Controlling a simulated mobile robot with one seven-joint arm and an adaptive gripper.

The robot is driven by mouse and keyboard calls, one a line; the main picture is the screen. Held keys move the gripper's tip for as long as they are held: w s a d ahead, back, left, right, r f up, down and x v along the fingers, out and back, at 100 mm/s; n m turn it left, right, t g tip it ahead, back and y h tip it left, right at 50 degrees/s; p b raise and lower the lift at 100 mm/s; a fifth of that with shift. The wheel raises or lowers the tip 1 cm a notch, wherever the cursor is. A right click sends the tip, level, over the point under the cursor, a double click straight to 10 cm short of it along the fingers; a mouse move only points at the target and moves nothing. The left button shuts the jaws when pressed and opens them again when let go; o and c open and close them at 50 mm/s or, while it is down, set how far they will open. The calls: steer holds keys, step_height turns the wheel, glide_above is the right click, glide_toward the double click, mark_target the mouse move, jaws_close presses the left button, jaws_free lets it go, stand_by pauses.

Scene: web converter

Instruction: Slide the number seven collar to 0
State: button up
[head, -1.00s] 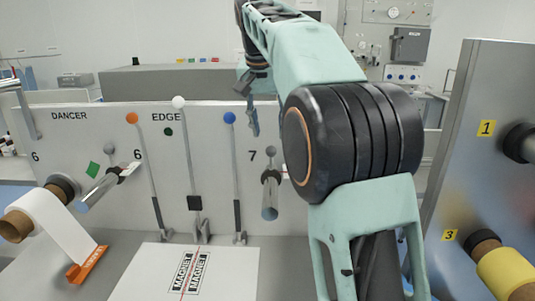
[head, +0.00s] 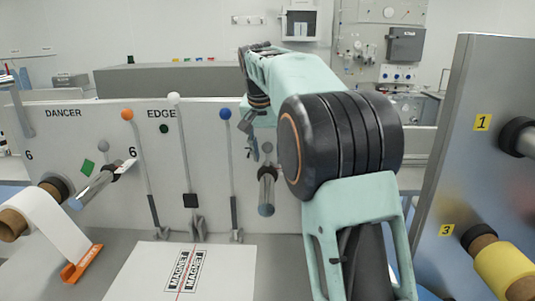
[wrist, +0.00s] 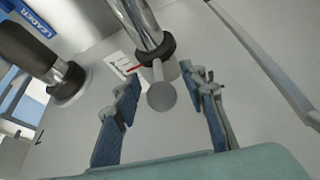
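The number seven shaft (head: 266,193) sticks out of the grey panel beside a "7" label that my gripper partly hides. In the wrist view the shaft (wrist: 139,18) is shiny metal, with a black collar (wrist: 154,52) around it. A grey round knob (wrist: 161,97) shows in front of the collar. A small white scale card with a red mark (wrist: 122,66) is beside the collar; its numbers are unreadable. My gripper (wrist: 166,78) is open and empty, its blue-padded fingers on either side of the knob and apart from it. It also shows in the head view (head: 253,150).
Levers with orange (head: 127,115), white (head: 173,99) and blue (head: 225,114) knobs stand left of the shaft. The number six shaft (head: 95,190) and a paper roll (head: 50,222) are further left. A metal panel with rollers (head: 455,170) stands at right.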

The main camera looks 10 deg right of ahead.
steer(key=shift+c, duration=0.4)
jaws_close()
steer(key=shift+w+d+r+p, duration=0.2)
steer(key=shift+w+p, duration=0.45)
steer(key=shift+p, duration=0.45)
steer(key=shift+w+p, duration=0.45)
steer(key=shift+w, duration=0.05)
steer(key=shift+o, duration=0.4)
jaws_free()
steer(key=shift+w+f, duration=0.1)
steer(key=shift+f, duration=0.05)
